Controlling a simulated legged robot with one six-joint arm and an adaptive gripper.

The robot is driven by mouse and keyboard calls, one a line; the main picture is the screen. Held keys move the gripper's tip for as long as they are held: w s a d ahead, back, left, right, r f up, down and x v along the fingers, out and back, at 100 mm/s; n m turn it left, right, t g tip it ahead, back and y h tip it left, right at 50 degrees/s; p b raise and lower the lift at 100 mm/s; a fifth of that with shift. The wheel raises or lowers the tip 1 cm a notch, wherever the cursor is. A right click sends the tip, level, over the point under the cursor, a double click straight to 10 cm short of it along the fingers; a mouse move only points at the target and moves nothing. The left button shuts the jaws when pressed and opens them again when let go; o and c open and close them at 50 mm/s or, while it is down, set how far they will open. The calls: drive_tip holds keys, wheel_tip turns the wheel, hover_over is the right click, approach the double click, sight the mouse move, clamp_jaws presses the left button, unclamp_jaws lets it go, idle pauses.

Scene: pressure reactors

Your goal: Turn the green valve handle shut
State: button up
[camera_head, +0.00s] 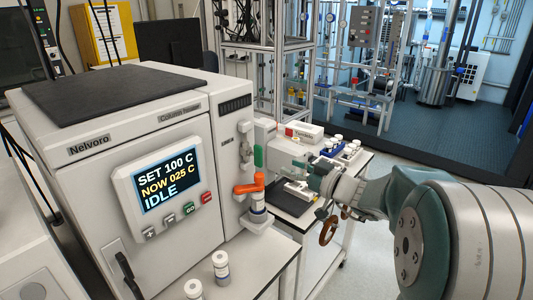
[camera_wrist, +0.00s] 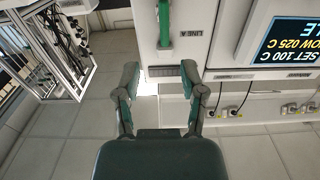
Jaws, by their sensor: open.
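The green valve handle (camera_head: 258,156) stands upright on the right end of the white Nelvoro machine's front, above an orange handle (camera_head: 249,188). In the wrist view the green handle (camera_wrist: 164,25) shows at the top, lengthwise up the picture, beside a "LINE A" label. My gripper (camera_wrist: 160,78) is open and empty. Its two fingers lie below the green handle in that picture, apart from it. In the head view my gripper (camera_head: 297,180) is right of the handle and a little lower, over the side bench.
A capped vial (camera_head: 257,202) stands under the orange handle, and two more vials (camera_head: 220,267) stand on the front bench. A white box (camera_head: 304,133) and a blue vial rack (camera_head: 340,151) sit on the side bench behind my gripper. The machine's display (camera_head: 163,185) reads IDLE.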

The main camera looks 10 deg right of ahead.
sight(262, 156)
drive_tip(key=x, duration=1)
drive_tip(key=shift+w+a, duration=0.15)
drive_tip(key=shift+a, duration=0.35)
clamp_jaws()
